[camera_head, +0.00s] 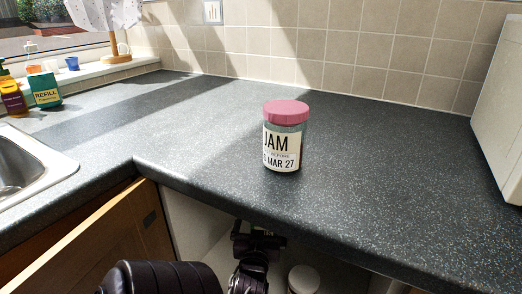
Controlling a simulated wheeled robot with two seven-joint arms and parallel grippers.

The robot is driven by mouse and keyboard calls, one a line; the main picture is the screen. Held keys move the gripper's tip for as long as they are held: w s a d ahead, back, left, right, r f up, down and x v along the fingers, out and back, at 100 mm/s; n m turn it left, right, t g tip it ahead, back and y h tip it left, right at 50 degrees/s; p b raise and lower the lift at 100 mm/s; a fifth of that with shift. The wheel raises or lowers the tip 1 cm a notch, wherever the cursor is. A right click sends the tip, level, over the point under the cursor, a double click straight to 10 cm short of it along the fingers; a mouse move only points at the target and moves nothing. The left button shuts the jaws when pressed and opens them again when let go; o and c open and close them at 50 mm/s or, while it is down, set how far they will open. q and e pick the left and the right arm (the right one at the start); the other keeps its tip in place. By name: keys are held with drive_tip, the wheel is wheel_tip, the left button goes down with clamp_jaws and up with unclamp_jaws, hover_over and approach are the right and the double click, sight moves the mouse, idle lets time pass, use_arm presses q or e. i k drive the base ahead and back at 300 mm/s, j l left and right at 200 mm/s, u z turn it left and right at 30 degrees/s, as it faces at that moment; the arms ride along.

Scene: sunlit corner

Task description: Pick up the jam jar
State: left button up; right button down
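The jam jar (284,148) stands upright on the dark speckled worktop (390,170), near its front edge. It has a pink lid and a white label reading JAM and MAR 27. My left gripper (258,240) is low in the picture, below the worktop's front edge and in front of the open cupboard. It is apart from the jar. Its fingers are dark and small, so I cannot tell whether they are open or shut. My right gripper is not in view.
A sink (30,165) is at the left, with bottles and a green REFILL pack (45,90) behind it. A wooden cupboard door (110,240) stands open below. A white appliance (502,110) is at the right edge. The worktop around the jar is clear.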

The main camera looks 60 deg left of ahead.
sight(284, 145)
drive_tip(key=k+l, duration=0.2)
drive_tip(key=l, duration=0.2)
drive_tip(key=k+l, duration=0.2)
drive_tip(key=l, duration=0.2)
drive_tip(key=k+l, duration=0.2)
drive_tip(key=l, duration=0.2)
